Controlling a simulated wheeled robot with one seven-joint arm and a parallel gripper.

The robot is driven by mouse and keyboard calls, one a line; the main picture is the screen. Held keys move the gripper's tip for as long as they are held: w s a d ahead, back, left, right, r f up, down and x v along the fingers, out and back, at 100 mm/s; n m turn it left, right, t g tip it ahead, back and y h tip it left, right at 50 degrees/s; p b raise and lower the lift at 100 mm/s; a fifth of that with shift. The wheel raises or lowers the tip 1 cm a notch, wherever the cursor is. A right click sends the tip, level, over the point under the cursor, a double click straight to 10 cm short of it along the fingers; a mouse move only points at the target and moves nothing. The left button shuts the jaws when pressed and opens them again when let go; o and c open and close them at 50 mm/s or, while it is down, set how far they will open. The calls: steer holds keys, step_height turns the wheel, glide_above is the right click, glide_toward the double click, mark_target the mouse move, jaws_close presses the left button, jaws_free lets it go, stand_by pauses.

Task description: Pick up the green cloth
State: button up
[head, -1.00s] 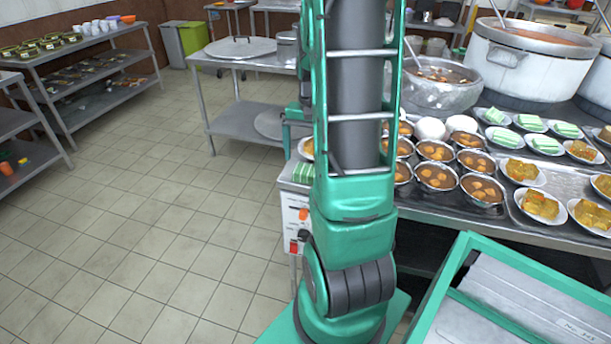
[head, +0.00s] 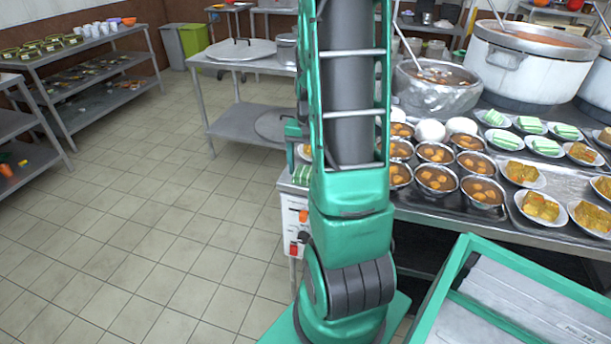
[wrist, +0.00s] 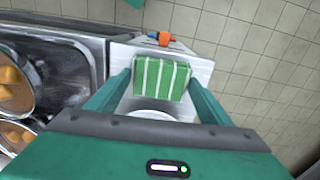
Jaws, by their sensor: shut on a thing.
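The green cloth (wrist: 161,80) with white stripes is a folded block between the two fingers of my gripper (wrist: 160,84) in the wrist view. My gripper is shut on it, one finger at each side. Below it is the pale top of a small white unit. In the head view the cloth (head: 302,175) shows at the left corner of the metal counter, partly hidden by my arm. I cannot tell whether it still touches the surface. The fingers are hard to make out in the head view.
Bowls of orange food (head: 436,178) and plates of green cakes (head: 546,146) crowd the counter to the right. Large stockpots (head: 528,62) stand behind them. A white control box (head: 296,222) with orange and red knobs is below the cloth. The tiled floor at left is clear.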

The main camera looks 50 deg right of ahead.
steer(key=shift+r, duration=0.15)
steer(key=shift+r, duration=0.3)
steer(key=r, duration=0.3)
steer(key=shift+a+r, duration=0.35)
steer(key=shift+r, duration=0.05)
steer(key=s+a+r, duration=0.3)
steer(key=a+r, duration=0.3)
steer(key=a, duration=0.4)
steer(key=shift+s+a+r, duration=0.15)
steer(key=shift+s+a, duration=0.05)
steer(key=shift+a, duration=0.05)
